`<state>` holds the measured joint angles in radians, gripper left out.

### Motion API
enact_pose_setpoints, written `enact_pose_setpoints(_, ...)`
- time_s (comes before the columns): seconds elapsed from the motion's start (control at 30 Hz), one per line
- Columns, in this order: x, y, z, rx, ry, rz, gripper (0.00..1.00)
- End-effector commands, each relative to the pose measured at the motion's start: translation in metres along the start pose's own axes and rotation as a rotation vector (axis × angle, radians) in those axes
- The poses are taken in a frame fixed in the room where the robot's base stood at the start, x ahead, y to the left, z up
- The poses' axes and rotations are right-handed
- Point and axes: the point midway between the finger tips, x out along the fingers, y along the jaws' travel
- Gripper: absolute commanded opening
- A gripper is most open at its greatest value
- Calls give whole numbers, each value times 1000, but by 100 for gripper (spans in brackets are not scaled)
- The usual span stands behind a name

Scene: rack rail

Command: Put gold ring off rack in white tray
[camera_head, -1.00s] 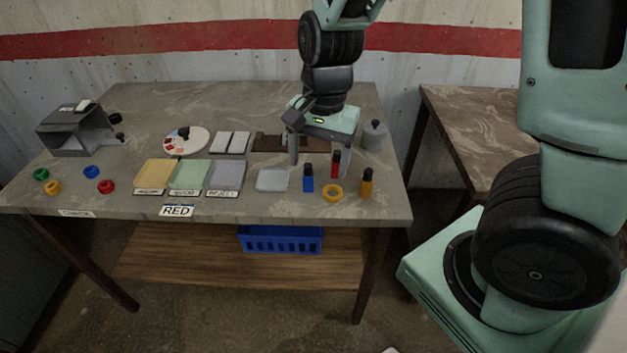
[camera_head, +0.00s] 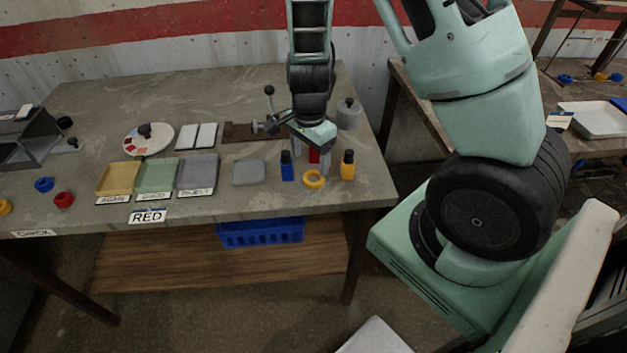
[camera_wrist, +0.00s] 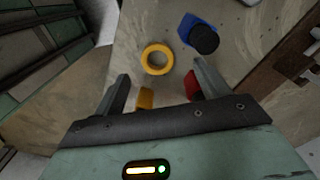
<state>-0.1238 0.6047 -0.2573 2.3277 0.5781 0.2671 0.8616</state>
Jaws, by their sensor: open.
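A small yellow-gold item (camera_head: 601,77) sits among blue ones on a rack rail at the upper right of the head view; its shape is too small to tell. The white tray (camera_head: 603,121) lies on the right table. Another yellow ring (camera_head: 314,179) lies flat on the main table, and it shows ahead of my fingers in the wrist view (camera_wrist: 146,62). My gripper (camera_head: 313,152) is open over the main table, near the red bottle (camera_head: 314,157). In the wrist view my gripper (camera_wrist: 160,80) has no object clamped between its fingers.
A blue bottle (camera_head: 287,166) and a yellow bottle (camera_head: 347,165) stand close to my gripper. A grey tray (camera_head: 249,172) and coloured trays are left of them. A grey lidded pot (camera_head: 348,114) stands behind. A gap separates the two tables.

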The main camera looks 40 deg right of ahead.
Motion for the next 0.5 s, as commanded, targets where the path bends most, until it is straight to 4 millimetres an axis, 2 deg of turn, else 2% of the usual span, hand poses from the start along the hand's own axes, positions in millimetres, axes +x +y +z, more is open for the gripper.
enact_pose_setpoints(0.17,10,1,-1,1,0,1,74)
enact_pose_setpoints(0.5,52,6,-7,1,-1,3,74)
